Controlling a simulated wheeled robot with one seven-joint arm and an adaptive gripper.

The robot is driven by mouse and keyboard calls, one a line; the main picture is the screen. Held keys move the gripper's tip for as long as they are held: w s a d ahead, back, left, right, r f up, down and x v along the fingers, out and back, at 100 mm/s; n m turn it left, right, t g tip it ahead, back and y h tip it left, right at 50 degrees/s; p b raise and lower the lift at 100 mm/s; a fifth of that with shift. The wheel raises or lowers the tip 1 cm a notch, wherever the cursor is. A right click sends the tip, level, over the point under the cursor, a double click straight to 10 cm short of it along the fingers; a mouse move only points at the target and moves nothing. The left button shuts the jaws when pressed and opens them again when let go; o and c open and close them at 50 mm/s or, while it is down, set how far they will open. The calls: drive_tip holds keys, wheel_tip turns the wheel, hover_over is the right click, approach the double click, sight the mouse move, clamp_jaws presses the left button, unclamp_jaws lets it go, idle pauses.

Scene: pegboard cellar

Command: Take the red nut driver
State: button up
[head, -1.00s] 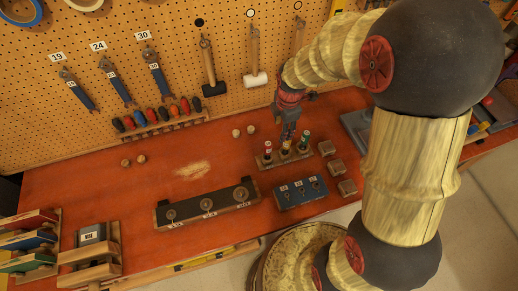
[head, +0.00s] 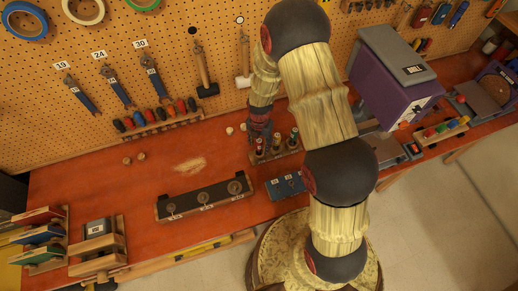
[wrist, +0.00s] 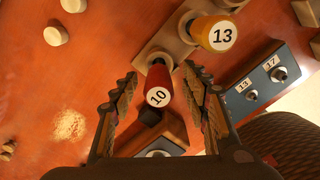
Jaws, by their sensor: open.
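The red nut driver (wrist: 161,84), with a white end cap marked 10, stands in a wooden block (wrist: 167,42) in the wrist view. My gripper (wrist: 161,76) is open, with one finger on each side of the red handle and gaps visible on both sides. In the head view, my gripper (head: 261,134) hangs over the left end of the block (head: 283,151), partly hiding the red nut driver (head: 259,147). A yellow driver (wrist: 216,33) marked 13 stands beside the red one. A green-handled driver (head: 294,135) stands at the block's right end.
A blue socket holder (head: 284,186) and a dark rack (head: 204,199) lie in front of the block. A purple machine (head: 394,88) stands at the right. Round wooden knobs (wrist: 56,35) lie to the left. The pegboard with hanging tools rises behind.

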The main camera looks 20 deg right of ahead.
drive_tip(key=shift+w+f+p, duration=0.1)
drive_tip(key=shift+f+p, duration=0.25)
drive_tip(key=shift+f, duration=1.4)
drive_tip(key=shift+c, duration=0.6)
clamp_jaws()
